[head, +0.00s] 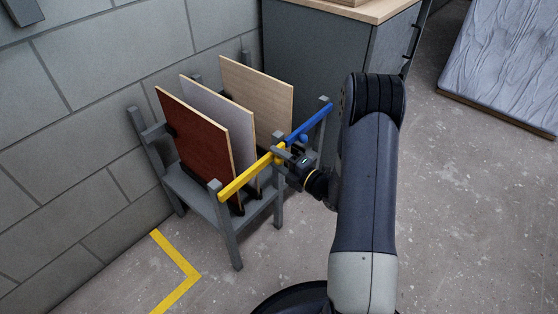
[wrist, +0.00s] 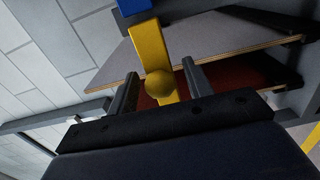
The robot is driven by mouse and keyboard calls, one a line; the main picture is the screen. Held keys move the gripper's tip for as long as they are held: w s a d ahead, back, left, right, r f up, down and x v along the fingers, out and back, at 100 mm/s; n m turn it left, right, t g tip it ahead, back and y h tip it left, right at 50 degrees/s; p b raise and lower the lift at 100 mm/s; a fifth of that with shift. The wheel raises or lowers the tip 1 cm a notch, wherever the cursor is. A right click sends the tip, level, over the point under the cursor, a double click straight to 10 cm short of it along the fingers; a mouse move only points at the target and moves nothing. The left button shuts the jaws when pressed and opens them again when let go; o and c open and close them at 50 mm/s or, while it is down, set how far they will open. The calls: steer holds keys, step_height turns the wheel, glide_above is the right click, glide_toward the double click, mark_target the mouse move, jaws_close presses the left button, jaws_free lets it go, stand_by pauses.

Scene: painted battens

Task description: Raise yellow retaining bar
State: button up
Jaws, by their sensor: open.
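The yellow retaining bar (head: 245,177) lies level across the front of a grey rack, in front of upright boards. Its right end meets a blue bar (head: 311,122) near the rack's middle post. In the wrist view the yellow bar (wrist: 149,52) carries a round yellow knob (wrist: 160,86). My gripper (head: 284,158) is at the right part of the yellow bar in the head view. In the wrist view my gripper (wrist: 160,88) is open, with one finger on each side of the knob. Whether either finger touches it I cannot tell.
The grey rack (head: 228,236) holds a red-brown board (head: 193,137), a pale grey board (head: 218,113) and a light wood board (head: 257,97). A block wall (head: 60,140) is behind at left. A grey cabinet (head: 320,55) stands behind.

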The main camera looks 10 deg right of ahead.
jaws_close()
stand_by(0.5)
